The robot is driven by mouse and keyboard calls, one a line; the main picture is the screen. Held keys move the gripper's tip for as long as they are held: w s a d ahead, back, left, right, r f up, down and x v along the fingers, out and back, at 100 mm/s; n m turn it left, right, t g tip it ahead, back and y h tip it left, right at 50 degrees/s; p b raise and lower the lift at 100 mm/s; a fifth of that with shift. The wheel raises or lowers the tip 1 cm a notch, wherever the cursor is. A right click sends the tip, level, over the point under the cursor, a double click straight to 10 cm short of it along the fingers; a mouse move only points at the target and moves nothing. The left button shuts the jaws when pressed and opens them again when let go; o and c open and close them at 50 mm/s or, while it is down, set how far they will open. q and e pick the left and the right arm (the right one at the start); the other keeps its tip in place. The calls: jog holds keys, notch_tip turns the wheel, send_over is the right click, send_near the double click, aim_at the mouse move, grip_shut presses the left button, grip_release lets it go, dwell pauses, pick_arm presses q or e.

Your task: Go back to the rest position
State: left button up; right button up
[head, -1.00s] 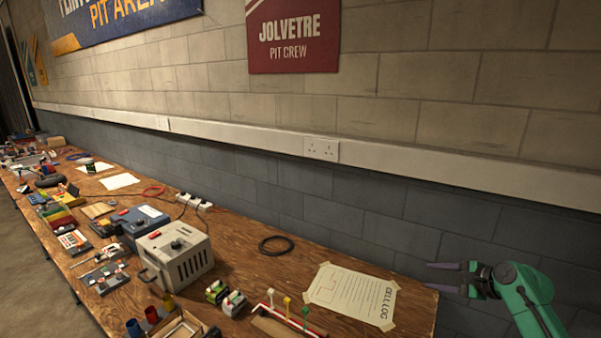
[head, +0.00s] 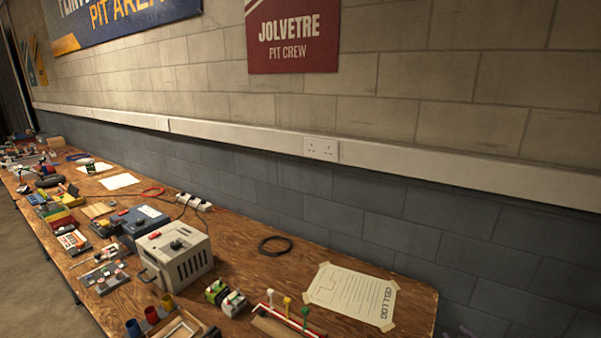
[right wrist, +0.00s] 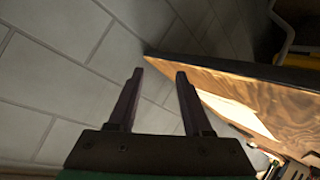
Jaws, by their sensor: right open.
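My right gripper (head: 462,332) barely shows at the bottom edge of the head view, to the right of the table's end; only its finger tips are in the picture. In the right wrist view its two dark fingers (right wrist: 160,73) are apart with nothing between them. They are beside the wooden table (right wrist: 270,105), in front of the grey block wall (right wrist: 60,80). My left gripper cannot be made out in the head view.
The long wooden table (head: 245,260) runs along the wall. A taped paper sheet (head: 350,294), a black cable ring (head: 275,246), a grey box-shaped device (head: 177,255) and small coloured parts lie on it. Clear floor (head: 30,285) shows at the left.

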jog(key=s+a+f+g+y, duration=0.1)
jog(key=s+a+f+g, duration=0.25)
jog(key=s+f, duration=0.8)
jog(key=s+a+f+g+y, duration=0.1)
jog(key=s+a+f+g, duration=0.3)
jog(key=s+f, duration=0.75)
jog(key=s+a+f+g, duration=0.1)
jog(key=s+a+f, duration=0.2)
jog(key=s, duration=0.5)
jog(key=s+a+f+g, duration=0.1)
jog(key=s+a+f, duration=0.2)
jog(key=s, duration=0.5)
jog(key=s+a+f+m+g, duration=0.1)
jog(key=s+a+f, duration=0.2)
jog(key=s, duration=0.5)
jog(key=shift+s+a+f+y, duration=0.15)
jog(key=shift+a+f+y, duration=0.25)
jog(key=shift+a, duration=0.35)
